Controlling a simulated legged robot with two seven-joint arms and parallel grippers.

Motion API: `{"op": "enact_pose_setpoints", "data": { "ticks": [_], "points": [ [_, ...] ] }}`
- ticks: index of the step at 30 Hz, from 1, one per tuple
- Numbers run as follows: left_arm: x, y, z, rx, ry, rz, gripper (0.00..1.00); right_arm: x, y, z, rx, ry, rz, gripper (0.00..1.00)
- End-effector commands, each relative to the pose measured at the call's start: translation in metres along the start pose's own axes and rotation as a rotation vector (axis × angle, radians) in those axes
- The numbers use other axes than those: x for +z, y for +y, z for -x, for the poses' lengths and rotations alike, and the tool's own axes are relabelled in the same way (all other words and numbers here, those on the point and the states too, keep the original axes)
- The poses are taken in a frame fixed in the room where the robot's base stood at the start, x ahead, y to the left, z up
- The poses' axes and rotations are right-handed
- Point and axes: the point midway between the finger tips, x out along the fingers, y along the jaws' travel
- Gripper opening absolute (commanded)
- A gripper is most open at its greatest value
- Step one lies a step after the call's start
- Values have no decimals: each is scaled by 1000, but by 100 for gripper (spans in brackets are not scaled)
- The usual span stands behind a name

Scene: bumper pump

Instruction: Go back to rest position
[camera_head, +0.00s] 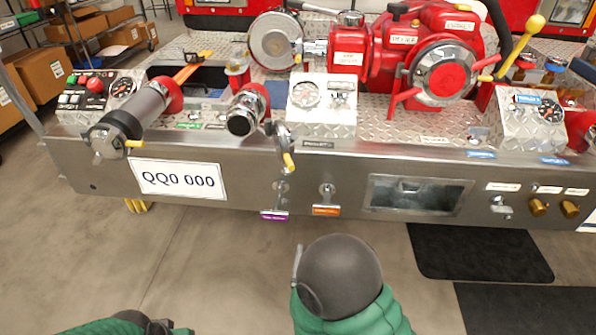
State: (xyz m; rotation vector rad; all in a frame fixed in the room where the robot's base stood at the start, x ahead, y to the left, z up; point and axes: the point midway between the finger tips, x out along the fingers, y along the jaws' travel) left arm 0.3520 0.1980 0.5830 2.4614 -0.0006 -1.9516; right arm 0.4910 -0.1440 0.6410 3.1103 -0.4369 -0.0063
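Neither gripper shows in the head view. Rounded green and dark grey parts of my own body show at the bottom centre and the bottom left edge. The bumper (110,178) of a fire truck stands in front of me. It carries a red pump (385,50) with a round silver and red cap, a grey nozzle (150,105) with a black end on the left, and a silver outlet (244,112) beside it. I see no contact between my body and the bumper.
A small window (415,195) and brass knobs (538,207) are on the bumper's front. Black mats (475,253) lie on the floor at right. Cardboard boxes (40,75) stand on shelves at the far left. The floor (180,255) before the bumper is clear.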

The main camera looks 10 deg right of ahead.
Motion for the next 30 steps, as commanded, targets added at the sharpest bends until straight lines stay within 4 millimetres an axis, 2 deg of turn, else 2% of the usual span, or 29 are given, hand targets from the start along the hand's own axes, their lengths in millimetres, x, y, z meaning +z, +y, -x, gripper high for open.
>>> {"op": "enact_pose_setpoints", "data": {
  "ticks": [2,5,9,14,18,25,27,30],
  "points": [
    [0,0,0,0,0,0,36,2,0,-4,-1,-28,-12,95],
    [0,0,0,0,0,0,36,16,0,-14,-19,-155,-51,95],
    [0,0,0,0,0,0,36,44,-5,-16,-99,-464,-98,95],
    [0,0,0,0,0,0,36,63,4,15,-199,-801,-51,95],
    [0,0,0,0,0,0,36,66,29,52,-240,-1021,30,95],
    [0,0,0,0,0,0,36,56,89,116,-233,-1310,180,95],
    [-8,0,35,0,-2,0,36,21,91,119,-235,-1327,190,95],
    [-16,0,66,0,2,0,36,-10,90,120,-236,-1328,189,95]
  ]
}}
